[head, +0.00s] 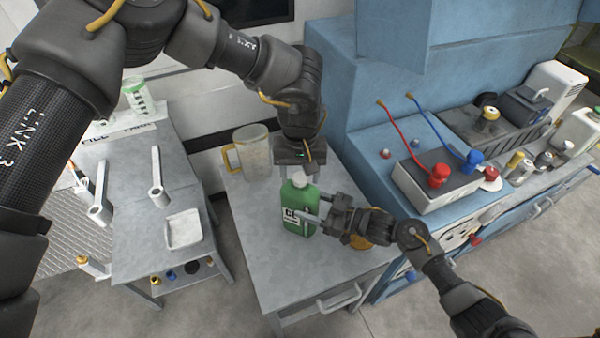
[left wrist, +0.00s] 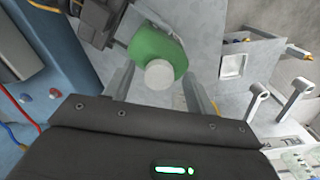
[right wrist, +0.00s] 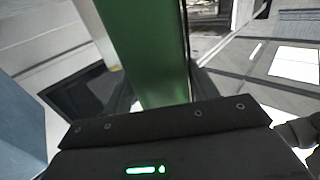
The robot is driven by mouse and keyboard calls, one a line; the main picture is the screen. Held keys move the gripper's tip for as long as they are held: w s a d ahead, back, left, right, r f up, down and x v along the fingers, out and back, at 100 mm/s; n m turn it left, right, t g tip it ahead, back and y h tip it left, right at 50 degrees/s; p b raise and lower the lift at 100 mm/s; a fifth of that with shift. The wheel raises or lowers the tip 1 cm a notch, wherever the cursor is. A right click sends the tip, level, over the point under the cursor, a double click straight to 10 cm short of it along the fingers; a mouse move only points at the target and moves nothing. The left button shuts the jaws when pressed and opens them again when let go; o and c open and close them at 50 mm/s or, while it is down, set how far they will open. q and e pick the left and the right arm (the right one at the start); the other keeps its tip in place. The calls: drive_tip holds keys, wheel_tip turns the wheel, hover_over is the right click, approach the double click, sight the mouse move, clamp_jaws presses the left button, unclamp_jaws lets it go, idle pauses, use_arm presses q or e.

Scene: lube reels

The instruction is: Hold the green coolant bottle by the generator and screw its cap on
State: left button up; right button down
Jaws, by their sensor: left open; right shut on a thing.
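The green coolant bottle (head: 299,205) stands upright on the grey table. It fills the middle of the right wrist view (right wrist: 148,50). A white cap (head: 300,178) is at the bottle's top, and it shows in the left wrist view (left wrist: 160,74); I cannot tell how tightly it sits. My right gripper (head: 314,212) is shut on the bottle's body from the right. My left gripper (head: 304,170) is above the cap, pointing down. Its fingers (left wrist: 160,95) are open, one on each side of the cap, apart from it.
A clear jug with a yellow handle (head: 253,152) stands behind the bottle. An amber round thing (head: 360,240) is partly hidden by my right gripper. The blue generator (head: 350,135) is close on the right. The table's front left (head: 265,265) is clear.

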use_arm(q)
drive_tip(key=shift+r, duration=2.25)
drive_tip(key=shift+f, duration=0.1)
